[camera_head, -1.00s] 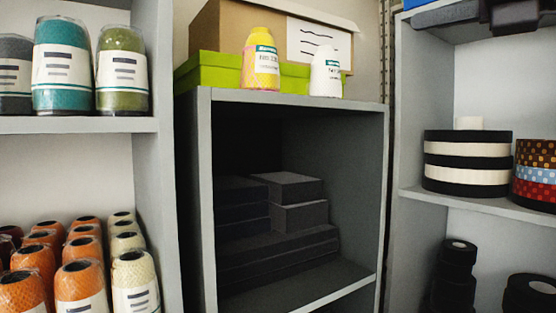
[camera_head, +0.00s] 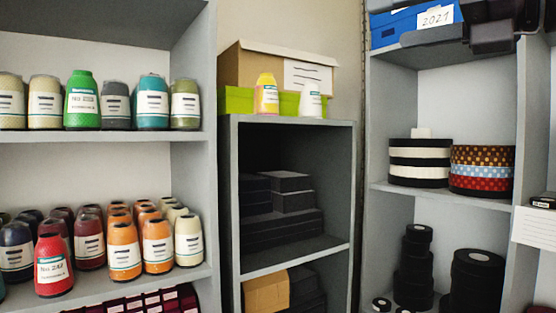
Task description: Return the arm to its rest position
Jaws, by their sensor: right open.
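My right gripper (camera_head: 458,36) shows as dark grey parts at the top right of the head view, in front of the upper right shelf. It is open and nothing shows between its fingers. Part of it and most of its arm are cut off by the frame's top edge. My left gripper and arm are not in view.
A blue box (camera_head: 415,20) is partly behind my right gripper. Below stand striped ribbon rolls (camera_head: 482,170) and black rolls (camera_head: 414,265). Left shelves (camera_head: 100,137) hold thread cones. A dark cabinet (camera_head: 235,200) carries a green box (camera_head: 238,100), a yellow cone (camera_head: 266,94) and a white cone (camera_head: 310,100).

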